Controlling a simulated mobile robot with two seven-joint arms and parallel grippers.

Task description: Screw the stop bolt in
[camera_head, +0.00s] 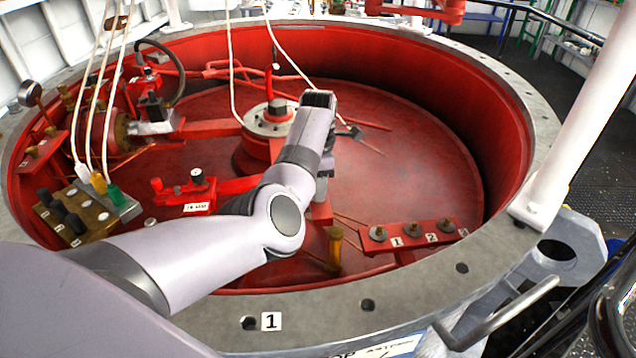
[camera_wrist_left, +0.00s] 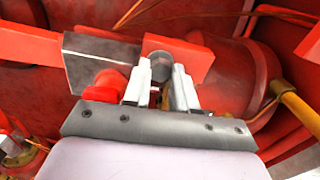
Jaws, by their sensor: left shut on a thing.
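In the left wrist view, the stop bolt (camera_wrist_left: 161,68) shows as a round grey head between the two pale fingers of my left gripper (camera_wrist_left: 160,88). The fingers are shut on it. It sits at a red block (camera_wrist_left: 192,57), beside a grey metal bar (camera_wrist_left: 97,62). How deep the bolt sits is hidden. In the head view, my left arm reaches over the red pit and its wrist (camera_head: 318,98) stands near the centre hub. The fingertips and the bolt are hidden there behind the arm. My right gripper is in neither view.
A red bar (camera_head: 405,236) with several bolts and number labels lies at the right front. A yellow handle (camera_head: 335,248) stands near it. Valves and a connector block (camera_head: 75,215) with cables are at the left. The grey rim (camera_head: 400,285) encircles the pit; the right floor is mostly clear.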

